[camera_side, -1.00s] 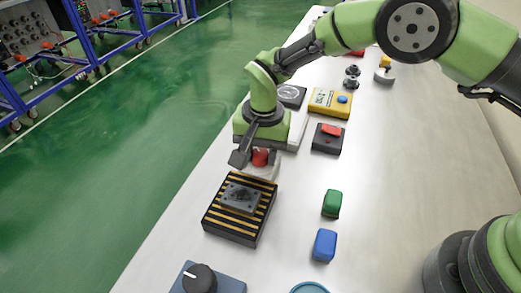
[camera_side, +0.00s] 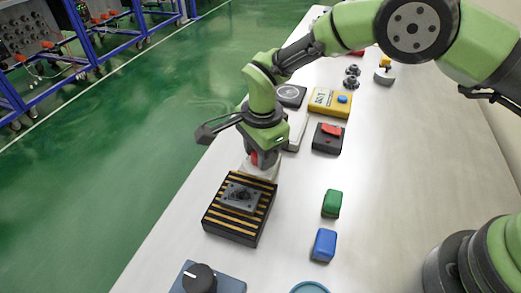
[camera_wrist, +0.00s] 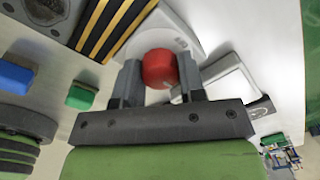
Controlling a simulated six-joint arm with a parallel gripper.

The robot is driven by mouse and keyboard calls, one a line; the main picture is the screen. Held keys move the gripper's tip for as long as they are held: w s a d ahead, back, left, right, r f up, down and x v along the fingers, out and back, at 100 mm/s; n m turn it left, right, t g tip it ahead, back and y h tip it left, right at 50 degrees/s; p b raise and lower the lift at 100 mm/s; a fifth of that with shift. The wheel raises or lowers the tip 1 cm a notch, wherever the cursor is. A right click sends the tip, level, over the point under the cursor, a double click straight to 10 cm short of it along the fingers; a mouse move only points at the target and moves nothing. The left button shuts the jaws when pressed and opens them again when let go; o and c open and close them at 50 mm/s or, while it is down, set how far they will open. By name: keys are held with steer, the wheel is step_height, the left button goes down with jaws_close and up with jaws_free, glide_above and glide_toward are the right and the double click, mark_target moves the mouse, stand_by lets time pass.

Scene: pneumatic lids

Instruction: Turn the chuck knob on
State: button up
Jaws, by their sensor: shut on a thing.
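The red knob (camera_side: 254,158) stands on a pale base (camera_side: 262,172) just behind the striped chuck plate. In the wrist view the red knob (camera_wrist: 158,68) is between the two dark fingers of my gripper (camera_wrist: 160,82), one on each side. My gripper (camera_side: 262,156) is shut on the knob from above and partly hides it in the side view. The chuck (camera_side: 214,222) is a black block with gold stripes, and a grey metal plate (camera_side: 240,196) lies on it. Any mark on the red knob is hidden, so I cannot read its setting.
A black dial on a blue base (camera_side: 230,286) is at the front. A green block (camera_side: 332,204) and a blue block (camera_side: 324,245) lie to the right. A red rocker switch on a black box (camera_side: 328,140) and a yellow box (camera_side: 322,100) stand behind. The bench's right side is largely clear.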

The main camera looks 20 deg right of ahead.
steer(key=shift+m, duration=0.5)
steer(key=o, duration=0.9)
steer(key=shift+o, duration=0.2)
step_height(320, 180, up, 10)
steer(key=shift+s, duration=0.15)
